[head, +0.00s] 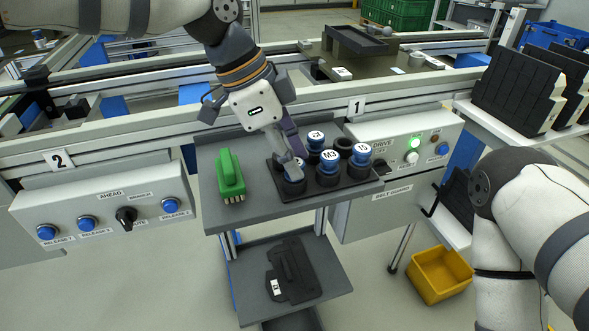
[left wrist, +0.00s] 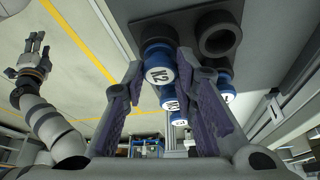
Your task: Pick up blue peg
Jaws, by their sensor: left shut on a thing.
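Several blue pegs with white labelled caps stand in a black holder (head: 320,187) on the grey cart top. My left gripper (head: 290,163) reaches down from above and is shut on the blue peg (head: 294,186) at the holder's front left. In the left wrist view this peg (left wrist: 159,78) shows its labelled cap between the two fingers (left wrist: 160,92).
A green connector-like block (head: 230,175) stands left of the holder. A control box (head: 407,150) is close on the right, another (head: 105,215) on the left. A dark part (head: 292,272) lies on the lower shelf. A yellow bin (head: 440,274) is on the floor.

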